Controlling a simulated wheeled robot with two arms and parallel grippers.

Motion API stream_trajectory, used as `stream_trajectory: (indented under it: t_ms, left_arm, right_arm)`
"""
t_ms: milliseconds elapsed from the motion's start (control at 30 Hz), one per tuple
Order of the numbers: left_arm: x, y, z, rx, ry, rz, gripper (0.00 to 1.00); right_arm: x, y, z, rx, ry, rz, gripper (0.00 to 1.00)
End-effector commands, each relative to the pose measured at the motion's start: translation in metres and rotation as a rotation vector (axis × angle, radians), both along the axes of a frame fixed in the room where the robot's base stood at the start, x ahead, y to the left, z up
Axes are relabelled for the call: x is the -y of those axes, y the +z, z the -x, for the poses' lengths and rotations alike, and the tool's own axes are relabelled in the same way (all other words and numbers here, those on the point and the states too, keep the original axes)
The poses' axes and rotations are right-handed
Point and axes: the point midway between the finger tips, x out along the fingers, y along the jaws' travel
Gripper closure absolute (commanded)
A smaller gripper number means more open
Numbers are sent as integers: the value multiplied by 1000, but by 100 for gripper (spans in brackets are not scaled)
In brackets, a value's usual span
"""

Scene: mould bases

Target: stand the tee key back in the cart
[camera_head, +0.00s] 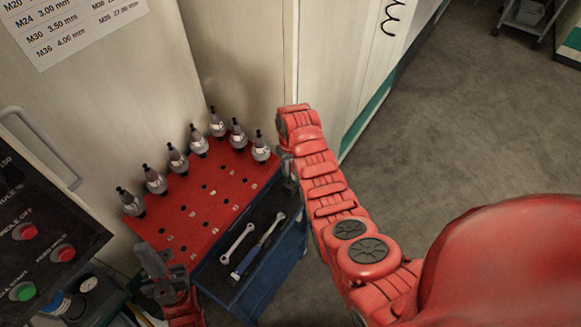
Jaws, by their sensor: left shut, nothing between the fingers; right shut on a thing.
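The cart has a red top (203,207) with rows of small holes, over a blue body (287,257). I cannot make out the tee key anywhere. My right gripper (289,170) hangs below its wrist at the cart's far right corner. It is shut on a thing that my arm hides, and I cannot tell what. My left gripper (158,266) is shut and empty, at the near left end of the red top. I cannot tell whether it touches the cart.
Several tool holders, one of them a grey holder (178,161), stand along the red top's back edge. A ring spanner (237,241) and a blue-handled tool (257,247) lie in the dark tray. A control panel (40,225) is at left.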

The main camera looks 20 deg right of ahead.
Motion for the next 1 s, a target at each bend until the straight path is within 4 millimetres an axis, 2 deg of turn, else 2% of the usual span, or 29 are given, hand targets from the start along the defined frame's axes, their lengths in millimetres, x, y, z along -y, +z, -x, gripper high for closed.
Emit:
stream_trajectory:
  t_ms: [467,1000]
  left_arm:
    - [0,-5,0,0,0,0,100]
    - [0,-28,0,0,0,0,100]
  right_arm:
    - [0,-6,-1,2,0,0,100]
    - [0,-35,-2,4,0,-1,100]
